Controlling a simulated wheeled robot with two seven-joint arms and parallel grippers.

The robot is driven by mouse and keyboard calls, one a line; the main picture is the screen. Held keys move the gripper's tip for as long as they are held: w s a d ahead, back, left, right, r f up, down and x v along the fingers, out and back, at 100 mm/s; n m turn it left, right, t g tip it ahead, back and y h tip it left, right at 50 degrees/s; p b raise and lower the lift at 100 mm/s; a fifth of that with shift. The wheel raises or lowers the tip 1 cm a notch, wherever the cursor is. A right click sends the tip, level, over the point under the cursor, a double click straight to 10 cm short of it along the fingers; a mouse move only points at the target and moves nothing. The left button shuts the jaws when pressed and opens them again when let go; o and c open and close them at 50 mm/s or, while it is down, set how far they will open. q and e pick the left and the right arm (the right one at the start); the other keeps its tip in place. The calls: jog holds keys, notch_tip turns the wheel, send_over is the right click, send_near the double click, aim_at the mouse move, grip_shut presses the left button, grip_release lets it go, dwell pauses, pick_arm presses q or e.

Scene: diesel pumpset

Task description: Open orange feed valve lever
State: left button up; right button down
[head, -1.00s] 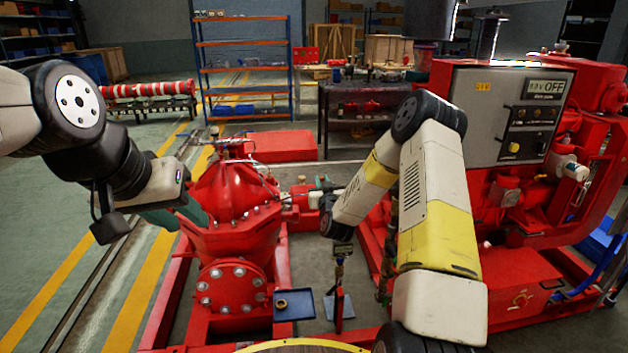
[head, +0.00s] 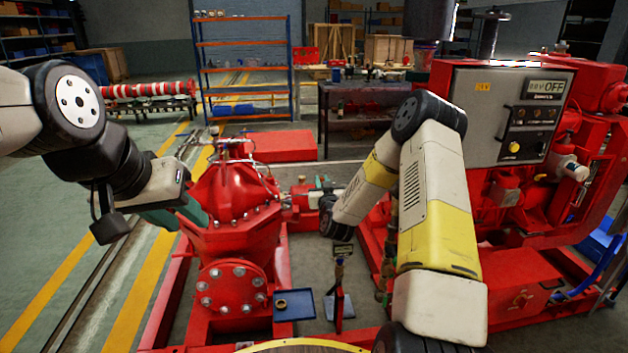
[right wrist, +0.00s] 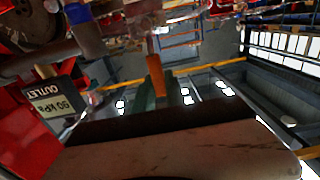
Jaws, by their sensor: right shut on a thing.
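In the right wrist view the orange valve lever (right wrist: 155,68) rises upright between the green fingers of my right gripper (right wrist: 160,92), which is shut on it. The lever's lower end is hidden by the fingers and gripper body. In the head view my right forearm hides most of this spot. Only a bit of green finger of the right gripper (head: 323,183) shows beside the red pipe, and I cannot make out the lever there. My left gripper (head: 177,215) has its green fingers apart, in front of the red pump casing (head: 232,200), and holds nothing visible.
The control panel (head: 500,115) and red engine stand at the right. An OUTLET gauge label (right wrist: 45,98) is close by in the right wrist view. A blue tray (head: 302,305) lies low near the pump flange (head: 231,287). The floor at the left is clear.

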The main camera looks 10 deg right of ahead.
jog(key=a+f+n, duration=0.7)
jog(key=n, duration=1.1)
jog(key=shift+a+f, duration=0.25)
jog(key=shift+f, duration=0.15)
dwell(0.4)
jog(key=c, duration=1.4)
grip_release()
